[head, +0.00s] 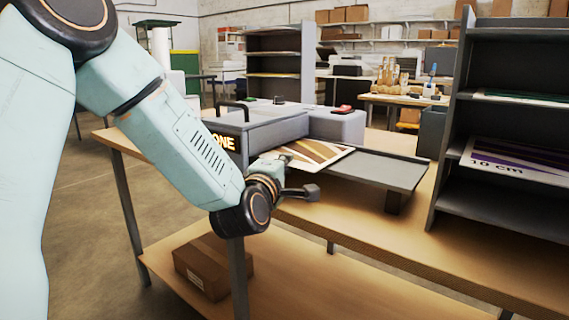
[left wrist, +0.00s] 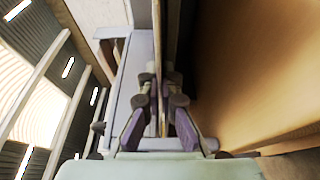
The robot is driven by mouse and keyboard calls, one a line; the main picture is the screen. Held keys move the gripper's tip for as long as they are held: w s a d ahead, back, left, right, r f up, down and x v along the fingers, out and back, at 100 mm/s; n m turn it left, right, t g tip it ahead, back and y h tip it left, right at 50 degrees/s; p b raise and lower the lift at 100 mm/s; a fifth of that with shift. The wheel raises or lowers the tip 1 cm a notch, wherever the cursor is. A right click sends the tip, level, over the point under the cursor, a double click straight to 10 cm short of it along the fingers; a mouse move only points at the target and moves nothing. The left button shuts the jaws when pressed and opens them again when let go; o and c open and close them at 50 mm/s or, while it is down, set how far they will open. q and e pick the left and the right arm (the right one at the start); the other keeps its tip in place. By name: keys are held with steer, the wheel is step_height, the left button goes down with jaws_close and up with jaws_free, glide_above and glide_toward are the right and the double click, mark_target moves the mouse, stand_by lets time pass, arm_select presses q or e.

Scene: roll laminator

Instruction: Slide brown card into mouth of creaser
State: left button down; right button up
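The creaser (head: 290,122) is a grey machine on the wooden table, with a lit sign ending in "ONE" on its near side. The brown card (head: 315,153), striped brown and cream, lies flat at its mouth over the grey feed tray (head: 385,170). Its left part is hidden by the machine and my arm, so I cannot tell how far in it is. My left gripper (head: 284,157) is at the card's near edge. In the left wrist view the fingers (left wrist: 160,100) close on the card, seen edge-on as a thin strip (left wrist: 157,45). My right gripper is not in view.
A dark shelf rack (head: 455,130) stands on the right of the table, holding a purple-striped card (head: 515,160) marked "10 cm" and a green-edged card (head: 525,98). A cardboard box (head: 213,265) sits on the lower shelf. The tabletop (head: 380,228) before the tray is clear.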

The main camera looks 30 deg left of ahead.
arm_select(q)
steer(key=c, duration=2.1)
jaws_free()
steer(key=shift+f, duration=0.3)
steer(key=o, duration=0.7)
steer(key=shift+c, duration=0.2)
steer(key=v, duration=0.7)
steer(key=shift+s, duration=0.2)
